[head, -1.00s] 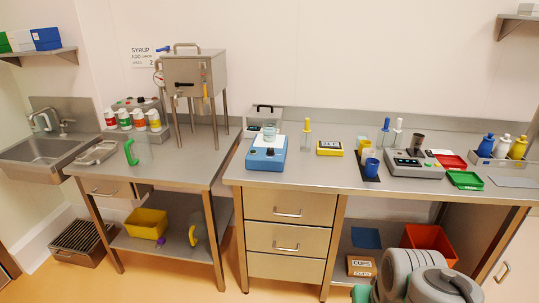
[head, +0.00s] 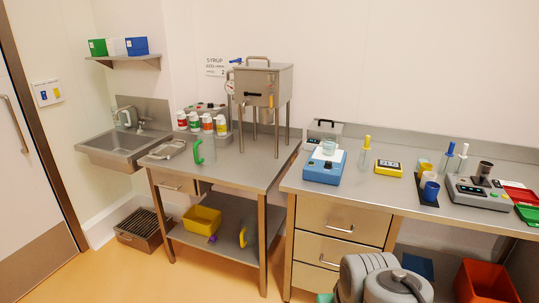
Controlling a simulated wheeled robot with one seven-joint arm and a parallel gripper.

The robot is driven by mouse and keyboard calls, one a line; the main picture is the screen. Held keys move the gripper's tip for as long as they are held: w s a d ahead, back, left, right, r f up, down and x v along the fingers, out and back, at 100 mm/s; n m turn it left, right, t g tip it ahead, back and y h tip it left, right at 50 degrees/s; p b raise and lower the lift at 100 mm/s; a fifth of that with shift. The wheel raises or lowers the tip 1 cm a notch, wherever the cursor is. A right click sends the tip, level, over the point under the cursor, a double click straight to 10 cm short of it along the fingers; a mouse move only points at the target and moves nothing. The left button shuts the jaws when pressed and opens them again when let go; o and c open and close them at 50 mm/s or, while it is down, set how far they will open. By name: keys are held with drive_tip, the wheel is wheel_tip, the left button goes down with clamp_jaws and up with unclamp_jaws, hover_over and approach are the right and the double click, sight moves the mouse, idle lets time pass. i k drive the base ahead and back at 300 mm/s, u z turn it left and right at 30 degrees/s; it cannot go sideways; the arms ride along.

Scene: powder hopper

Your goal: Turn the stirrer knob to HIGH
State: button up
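The stirrer is a blue box (head: 321,174) with a white top plate, near the left end of the right-hand steel counter. Its dark knob (head: 328,165) shows on the front face; its setting is too small to read. A clear beaker (head: 329,146) stands on the white plate. My gripper is not visible; grey rounded parts of my own body show at the bottom right, in front of the counter.
A yellow-topped tube (head: 365,152) and a yellow device (head: 389,168) stand right of the stirrer. A steel hopper on legs (head: 263,85) stands on the left table. Floor is open before that table.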

sight(328, 165)
drive_tip(key=u, duration=0.75)
drive_tip(key=i, duration=1.85)
drive_tip(key=z, duration=0.3)
